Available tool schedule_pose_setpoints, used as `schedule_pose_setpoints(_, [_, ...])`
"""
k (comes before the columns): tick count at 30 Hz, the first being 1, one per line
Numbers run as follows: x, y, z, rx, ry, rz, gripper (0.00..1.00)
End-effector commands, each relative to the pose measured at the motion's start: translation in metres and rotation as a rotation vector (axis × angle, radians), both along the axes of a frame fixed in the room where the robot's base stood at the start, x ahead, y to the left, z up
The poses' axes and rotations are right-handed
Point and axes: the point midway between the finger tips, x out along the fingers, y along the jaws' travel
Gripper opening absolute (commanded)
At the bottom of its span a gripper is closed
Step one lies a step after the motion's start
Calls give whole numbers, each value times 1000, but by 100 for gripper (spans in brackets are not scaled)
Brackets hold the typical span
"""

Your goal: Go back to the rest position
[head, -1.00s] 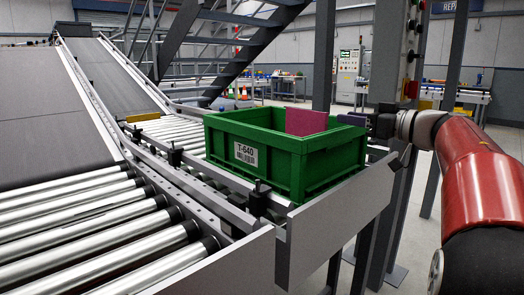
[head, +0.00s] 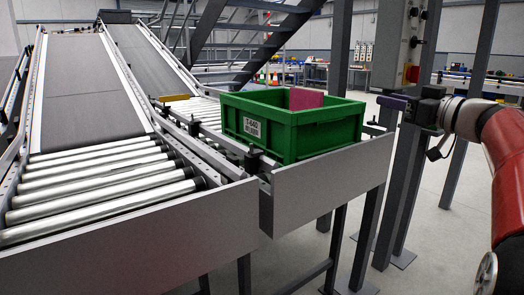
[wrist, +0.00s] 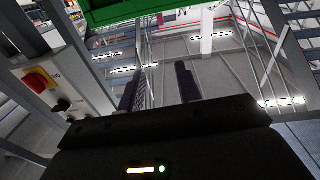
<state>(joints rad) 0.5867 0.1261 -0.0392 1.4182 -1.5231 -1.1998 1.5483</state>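My gripper (head: 392,103) is to the right of the green crate, apart from it and beside a grey post. In the wrist view its two dark fingers (wrist: 160,82) stand apart with nothing between them, so it is open and empty. The green crate (head: 318,138), with a white T-640 label, sits upright on the roller conveyor. A pink block (head: 306,98) sticks up from inside it; the crate's floor is hidden. Part of the crate's green edge (wrist: 112,12) shows at the top of the wrist view.
A roller conveyor (head: 95,190) with a grey side rail fills the left and middle. A grey post (head: 408,160) stands close to my gripper. A control box with a red button (wrist: 38,80) is at the left of the wrist view. Open floor (head: 440,240) lies at right.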

Motion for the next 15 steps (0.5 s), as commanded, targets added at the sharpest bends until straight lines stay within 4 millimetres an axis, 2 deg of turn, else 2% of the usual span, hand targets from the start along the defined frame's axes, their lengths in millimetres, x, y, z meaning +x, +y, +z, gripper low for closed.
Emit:
schedule_pose_setpoints(8, [-1, 10, 23, 22, -118, -149, 34])
schedule_pose_setpoints(15, [-13, 13, 33, 52, -190, -384, 34])
